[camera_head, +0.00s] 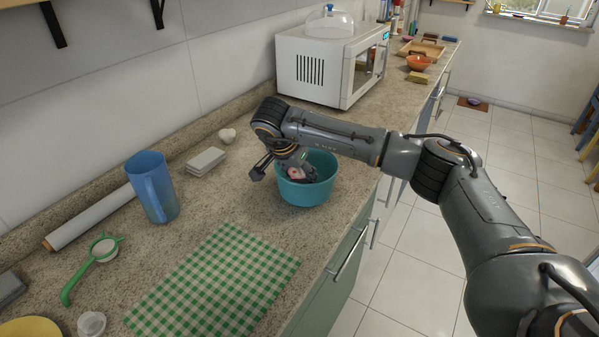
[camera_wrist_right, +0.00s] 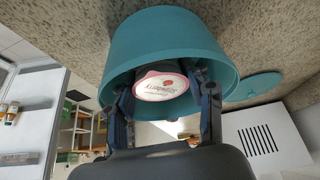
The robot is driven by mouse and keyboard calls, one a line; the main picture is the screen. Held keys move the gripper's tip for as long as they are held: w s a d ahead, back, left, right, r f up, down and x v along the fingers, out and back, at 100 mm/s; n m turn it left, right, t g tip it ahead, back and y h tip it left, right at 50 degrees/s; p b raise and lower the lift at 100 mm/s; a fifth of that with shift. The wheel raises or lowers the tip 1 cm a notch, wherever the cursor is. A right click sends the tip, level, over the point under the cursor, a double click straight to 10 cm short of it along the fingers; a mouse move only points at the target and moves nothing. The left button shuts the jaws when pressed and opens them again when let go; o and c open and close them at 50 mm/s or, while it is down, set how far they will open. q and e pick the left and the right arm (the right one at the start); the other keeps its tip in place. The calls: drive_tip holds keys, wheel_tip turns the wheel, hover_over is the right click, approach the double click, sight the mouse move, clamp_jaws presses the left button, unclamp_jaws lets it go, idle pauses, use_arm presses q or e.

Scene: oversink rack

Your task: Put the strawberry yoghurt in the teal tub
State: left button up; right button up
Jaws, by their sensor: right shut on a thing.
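The teal tub (camera_head: 307,194) stands on the counter near its front edge, in the middle of the head view. It fills the top of the right wrist view (camera_wrist_right: 165,38). My right gripper (camera_head: 285,171) is over the tub's mouth and shut on the strawberry yoghurt (camera_head: 298,173). The yoghurt's pink-rimmed white lid (camera_wrist_right: 162,88) shows between the fingers in the wrist view, against the tub's opening. Whether the yoghurt touches the tub's floor is hidden. My left gripper is not in view.
A blue jug (camera_head: 153,187) and a green checked cloth (camera_head: 215,285) lie to the left. A white microwave (camera_head: 315,70) stands behind my right arm. A flat teal disc (camera_wrist_right: 254,86) lies beside the tub in the wrist view. Bare counter surrounds the tub's left side.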

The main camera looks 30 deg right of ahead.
drive_tip(key=shift+f, duration=0.2)
drive_tip(key=shift+f+b, duration=0.25)
drive_tip(key=shift+b, duration=0.05)
drive_tip(key=shift+f, duration=0.15)
drive_tip(key=o, duration=1.4)
drive_tip(key=shift+o, duration=0.2)
drive_tip(key=v, duration=1.2)
drive_tip(key=shift+s, duration=0.15)
